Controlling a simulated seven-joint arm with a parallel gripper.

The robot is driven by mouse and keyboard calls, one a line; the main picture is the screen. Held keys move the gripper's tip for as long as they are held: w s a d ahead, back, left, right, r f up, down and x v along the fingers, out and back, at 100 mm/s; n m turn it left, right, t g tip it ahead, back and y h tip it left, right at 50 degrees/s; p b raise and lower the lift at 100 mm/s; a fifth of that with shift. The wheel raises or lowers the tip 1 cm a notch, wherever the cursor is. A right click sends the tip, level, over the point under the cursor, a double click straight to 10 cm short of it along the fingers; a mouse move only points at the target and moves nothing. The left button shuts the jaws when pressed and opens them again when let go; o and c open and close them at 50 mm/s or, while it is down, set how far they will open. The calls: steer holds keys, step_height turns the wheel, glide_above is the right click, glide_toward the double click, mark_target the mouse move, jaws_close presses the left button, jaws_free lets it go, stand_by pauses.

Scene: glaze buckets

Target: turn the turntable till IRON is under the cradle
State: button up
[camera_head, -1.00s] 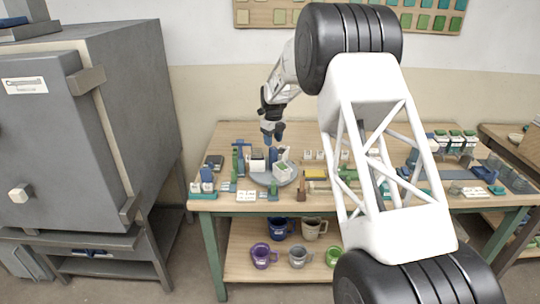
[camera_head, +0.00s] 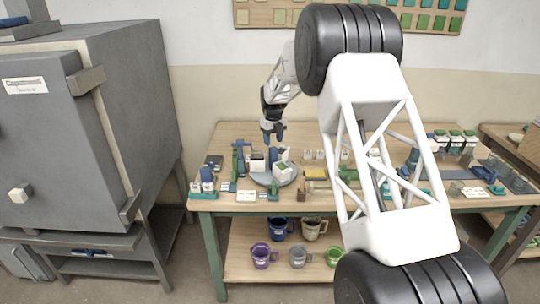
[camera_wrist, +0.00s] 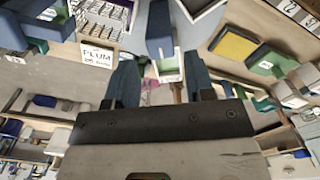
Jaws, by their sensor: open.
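The turntable (camera_head: 262,179) is a grey disc near the table's front left. It carries a dark-topped white bucket (camera_head: 257,163) and a white bucket with a green top (camera_head: 282,172), with a blue upright part (camera_head: 273,156) between them. My gripper (camera_head: 273,138) is open and empty above the turntable. I cannot read an IRON label or tell which part is the cradle.
Blue and green stands (camera_head: 238,160) rise left of the turntable. White cards (camera_head: 246,196) lie at the front edge, and a yellow block (camera_head: 315,174) sits to the right. Mugs (camera_head: 264,255) stand on the lower shelf. The back left of the tabletop is clear.

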mark_target(273, 148)
steer(key=shift+f, duration=0.2)
steer(key=shift+f, duration=2.05)
steer(key=shift+c, duration=0.2)
steer(key=c, duration=0.8)
steer(key=n, duration=0.5)
steer(key=shift+n, duration=1.5)
